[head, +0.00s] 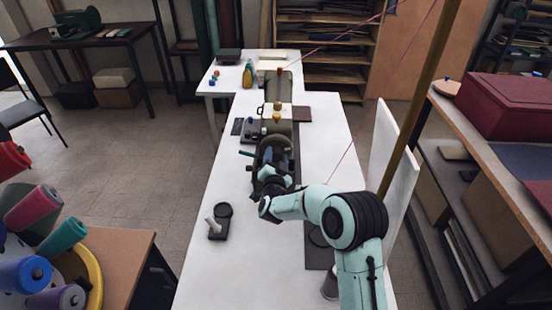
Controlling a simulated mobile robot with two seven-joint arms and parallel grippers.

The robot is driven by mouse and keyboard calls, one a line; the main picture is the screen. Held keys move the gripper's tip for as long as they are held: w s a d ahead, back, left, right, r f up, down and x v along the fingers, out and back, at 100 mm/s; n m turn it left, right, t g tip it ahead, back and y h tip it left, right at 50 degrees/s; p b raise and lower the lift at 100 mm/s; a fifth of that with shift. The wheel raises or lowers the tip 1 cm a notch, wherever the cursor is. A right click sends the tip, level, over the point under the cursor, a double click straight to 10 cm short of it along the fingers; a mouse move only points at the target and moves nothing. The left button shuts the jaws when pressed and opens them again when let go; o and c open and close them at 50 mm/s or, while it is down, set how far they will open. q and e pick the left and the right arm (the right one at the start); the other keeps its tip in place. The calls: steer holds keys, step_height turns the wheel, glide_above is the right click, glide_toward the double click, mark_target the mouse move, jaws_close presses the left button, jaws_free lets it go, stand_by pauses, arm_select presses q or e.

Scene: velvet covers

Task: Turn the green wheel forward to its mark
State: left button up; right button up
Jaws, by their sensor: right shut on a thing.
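A dark, greenish wheel (274,141) faces me at the near end of a machine on the long white table. My right gripper (269,160) is at the wheel's lower part and is shut on it. The gripper and wrist hide much of the wheel's lower half. The wheel's mark is too small or hidden to make out. My left gripper is not in view.
The machine has a cream and olive body (278,116) with a yellow knob on top. A black stand with a pale handle (213,225) is on the white table (195,262) at the near left. A white panel (393,160) stands at right. Thread spools (63,237) fill the lower left.

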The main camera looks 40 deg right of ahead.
steer(key=n, duration=0.4)
steer(key=shift+a+b, duration=0.1)
steer(key=shift+b, duration=0.25)
steer(key=n, duration=0.2)
steer(key=shift+n, duration=0.4)
steer(key=n, duration=0.2)
steer(key=shift+w+r+n+p, duration=0.1)
steer(key=shift+n+p, duration=0.3)
steer(key=n+p, duration=0.1)
steer(key=n, duration=0.1)
steer(key=shift+n, duration=0.3)
steer(key=n+p, duration=0.1)
steer(key=n, duration=0.2)
steer(key=shift+a+n, duration=0.1)
steer(key=shift+n, duration=0.2)
steer(key=n+p, duration=0.1)
steer(key=n, duration=0.2)
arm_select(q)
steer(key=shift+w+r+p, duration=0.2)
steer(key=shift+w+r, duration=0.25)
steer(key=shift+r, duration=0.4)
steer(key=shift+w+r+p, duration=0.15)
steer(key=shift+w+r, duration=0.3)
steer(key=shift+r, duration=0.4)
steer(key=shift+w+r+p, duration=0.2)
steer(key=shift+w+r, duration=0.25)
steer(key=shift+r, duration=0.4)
arm_select(e)
steer(key=shift+n, duration=1.4)
steer(key=shift+f, duration=0.2)
